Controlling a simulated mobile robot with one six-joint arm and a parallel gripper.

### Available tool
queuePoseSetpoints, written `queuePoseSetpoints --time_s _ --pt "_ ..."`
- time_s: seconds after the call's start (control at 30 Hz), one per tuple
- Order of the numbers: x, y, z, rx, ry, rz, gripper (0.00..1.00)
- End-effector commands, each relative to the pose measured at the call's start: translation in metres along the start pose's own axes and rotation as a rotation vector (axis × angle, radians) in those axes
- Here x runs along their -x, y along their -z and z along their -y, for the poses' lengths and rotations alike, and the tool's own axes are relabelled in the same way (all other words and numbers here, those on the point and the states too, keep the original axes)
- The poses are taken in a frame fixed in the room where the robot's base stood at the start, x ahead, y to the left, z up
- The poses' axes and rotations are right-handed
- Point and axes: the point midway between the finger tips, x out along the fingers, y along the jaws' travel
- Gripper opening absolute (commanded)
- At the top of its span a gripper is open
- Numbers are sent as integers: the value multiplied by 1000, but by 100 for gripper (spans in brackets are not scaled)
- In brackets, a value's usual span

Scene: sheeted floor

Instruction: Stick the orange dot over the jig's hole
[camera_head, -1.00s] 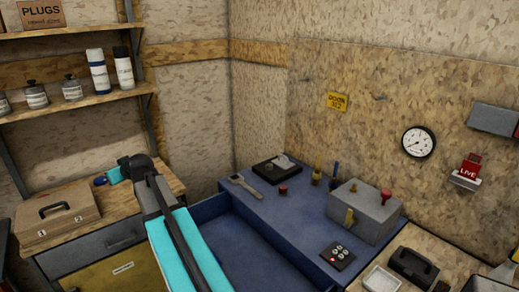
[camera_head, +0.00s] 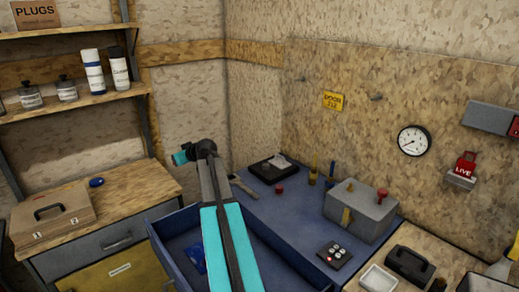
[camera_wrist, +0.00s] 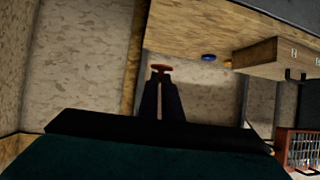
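My gripper (camera_wrist: 162,85) shows in the wrist view with its two dark fingers close together. A small flat orange-red piece (camera_wrist: 161,68), which looks like the orange dot, sits at the fingertips and appears pinched between them. In the head view my arm reaches up over the open blue drawer, and its far end hides the fingertips and the dot. No jig is plainly marked. A black tray-like block (camera_head: 268,168) with a pale piece on it lies at the back of the blue bench and could be it; I cannot make out a hole.
The blue bench (camera_head: 290,215) carries a red knob (camera_head: 279,189), a grey box (camera_head: 360,210) and a black button panel (camera_head: 333,255). A blue item (camera_head: 195,259) lies in the open drawer. A wooden case (camera_head: 52,216) and a dark blue disc (camera_head: 96,182) are on the left cabinet.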

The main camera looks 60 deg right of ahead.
Motion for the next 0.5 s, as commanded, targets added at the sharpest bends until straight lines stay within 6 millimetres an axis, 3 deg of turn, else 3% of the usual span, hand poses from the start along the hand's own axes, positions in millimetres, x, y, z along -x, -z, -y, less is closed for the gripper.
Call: queuePoseSetpoints --time_s 0.03,0.5 --pt "1 -2 -16 -3 -6 1 0" --pt "31 -30 -138 -23 -41 1 0"
